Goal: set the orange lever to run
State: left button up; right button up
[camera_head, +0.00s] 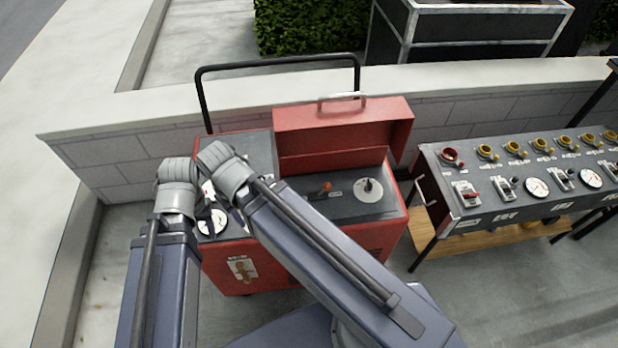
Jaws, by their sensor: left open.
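A red wheeled machine (388,243) stands against the low wall, its red lid (345,119) raised. On its dark top panel (293,184) a small orange-tipped lever (325,187) shows right of my arm. Its marks are too small to read. My left gripper (214,217) appears as dark fingers near the white gauge at the panel's left end, partly behind my grey arm joints. It is open, to the left of the orange lever and apart from it. My right gripper does not show.
A round dial with a black knob (368,189) is right of the lever. A brass-coloured handle (242,268) is on the machine's front. A bench panel (527,179) with several valves and gauges stands at right. A black push bar (277,62) rises behind the machine.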

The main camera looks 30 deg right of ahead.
aim_at(327, 187)
jog(key=k+l+u, duration=0.2)
jog(key=l, duration=0.25)
jog(key=l+u, duration=0.15)
jog(key=l, duration=0.25)
jog(key=k+l+u, duration=0.2)
jog(key=l, duration=0.25)
jog(key=k+l+u, duration=0.15)
jog(key=l, duration=0.2)
jog(key=k+l+u, duration=0.2)
jog(key=l, duration=0.2)
jog(key=k+l, duration=0.2)
jog(key=l, duration=0.2)
jog(key=k+l, duration=0.15)
jog(key=l, duration=0.2)
jog(key=k+l, duration=0.2)
jog(key=l, duration=0.2)
